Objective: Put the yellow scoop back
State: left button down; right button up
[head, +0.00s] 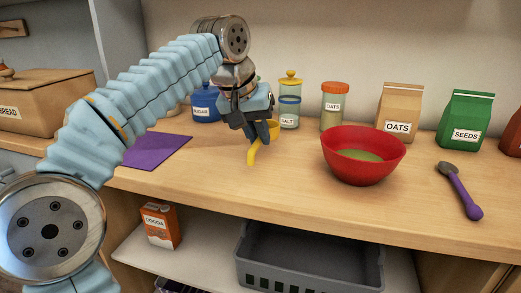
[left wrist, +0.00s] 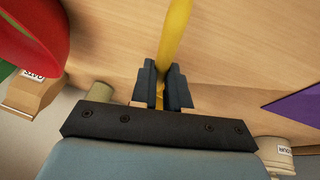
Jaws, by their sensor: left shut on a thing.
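The yellow scoop (head: 253,153) is in my left gripper (head: 260,133) in the head view. The gripper is shut on it, and a yellow part hangs down over the counter while another part shows at the right of the fingers. In the left wrist view the scoop's yellow length (left wrist: 174,35) runs out from between the dark fingers of my left gripper (left wrist: 164,88). The rest of the scoop is hidden by the fingers. I cannot tell whether its low end touches the counter. My right gripper is not in view.
A red bowl (head: 363,164) with greenish contents stands right of the gripper. Behind are a salt jar (head: 289,107), an oats jar (head: 333,108), a blue sugar jar (head: 205,106) and bags. A purple mat (head: 158,150) lies left. A purple-handled spoon (head: 463,195) lies right. A grey crate (head: 310,272) sits below.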

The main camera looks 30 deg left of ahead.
aim_at(257, 139)
pick_arm(q)
jog(key=shift+x, duration=1.15)
jog(key=shift+s+d+f, duration=0.1)
jog(key=shift+s+f, duration=0.2)
jog(key=shift+f, duration=0.3)
jog(key=shift+f, duration=0.2)
jog(key=c, duration=1.1)
grip_release()
